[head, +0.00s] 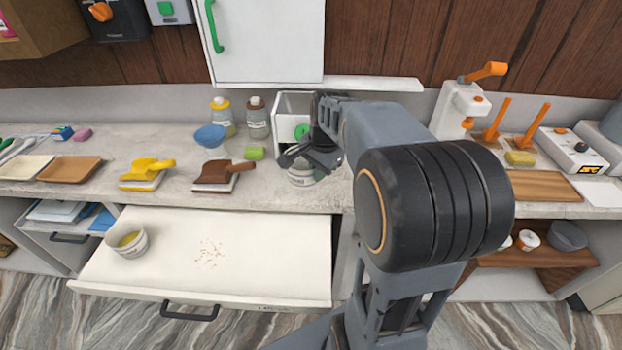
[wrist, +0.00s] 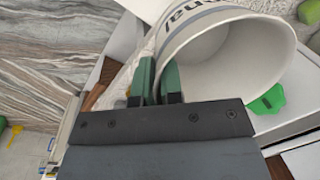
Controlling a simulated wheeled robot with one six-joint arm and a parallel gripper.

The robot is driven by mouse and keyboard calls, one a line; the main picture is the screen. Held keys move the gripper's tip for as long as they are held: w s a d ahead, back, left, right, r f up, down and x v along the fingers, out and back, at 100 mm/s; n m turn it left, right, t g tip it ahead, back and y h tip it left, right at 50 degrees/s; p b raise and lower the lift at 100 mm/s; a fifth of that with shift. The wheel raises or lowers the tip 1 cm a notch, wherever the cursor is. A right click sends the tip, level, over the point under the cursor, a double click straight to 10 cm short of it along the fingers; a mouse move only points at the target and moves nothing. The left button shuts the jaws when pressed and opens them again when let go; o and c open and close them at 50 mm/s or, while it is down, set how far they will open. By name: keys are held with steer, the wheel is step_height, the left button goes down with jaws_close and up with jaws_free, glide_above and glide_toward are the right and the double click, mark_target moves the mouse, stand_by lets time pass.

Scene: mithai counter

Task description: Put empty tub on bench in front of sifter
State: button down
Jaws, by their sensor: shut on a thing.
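The empty tub (head: 300,179) is white with dark lettering and stands upright or nearly so at the bench's front edge, partly hidden by my gripper (head: 314,160). In the wrist view its open mouth faces the camera and the bare inside of the tub (wrist: 232,60) shows. The green fingers of my gripper (wrist: 158,72) are shut on its rim. A white box with a green knob (head: 291,104), seemingly the sifter, stands just behind the tub on the bench (head: 110,150). Whether the tub's base touches the bench is hard to tell.
A cabinet (head: 265,40) hangs above.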

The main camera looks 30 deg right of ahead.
mark_target(304, 168)
steer(key=w, duration=0.1)
steer(key=w+d+f, duration=0.1)
steer(key=w, duration=0.1)
steer(key=w+f, duration=0.1)
steer(key=shift+w+d+p, duration=0.15)
steer(key=shift+d+p, duration=0.25)
steer(key=shift+w+d+f+p, duration=0.15)
steer(key=shift+w+d+f, duration=0.15)
steer(key=shift+w+f, duration=0.6)
steer(key=shift+w+d+f+p, duration=0.1)
steer(key=shift+w+d+f, duration=0.15)
steer(key=shift+w+f, duration=0.6)
steer(key=shift+w+d+f+p, duration=0.15)
steer(key=shift+w+d+f, duration=0.25)
steer(key=shift+f, duration=0.85)
steer(key=shift+a+f, duration=0.15)
steer(key=shift+f, duration=1.3)
steer(key=shift+f, duration=0.15)
steer(key=c, duration=1.3)
jaws_free()
steer(key=shift+o, duration=0.2)
